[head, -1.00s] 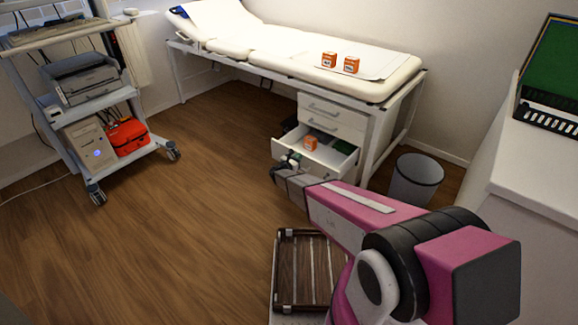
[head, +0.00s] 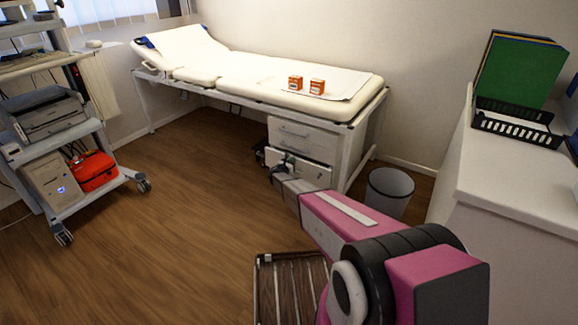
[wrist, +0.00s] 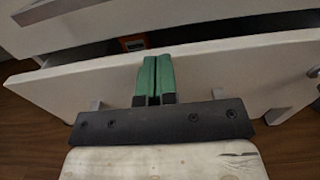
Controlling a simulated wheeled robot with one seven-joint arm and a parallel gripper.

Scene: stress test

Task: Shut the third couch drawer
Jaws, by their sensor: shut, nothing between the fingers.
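The white drawer unit (head: 272,133) stands under the couch, its upper drawers closed. The third drawer (wrist: 225,72) fills the wrist view; its front also shows in the head view (head: 318,174), partly behind my arm. It stands slightly open, with a dark gap behind its top edge. A small orange box (wrist: 132,42) shows inside. My gripper (wrist: 155,62) is shut and empty, its green fingertips against or very close to the drawer's front near the top edge. In the head view my gripper (head: 284,163) is at the unit's front; its fingertips are hard to make out.
The white couch (head: 230,75) carries two orange boxes (head: 306,85) on top. A grey bin (head: 390,190) stands right of the unit. A wheeled cart (head: 100,150) is at the left and a white counter (head: 510,170) at the right.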

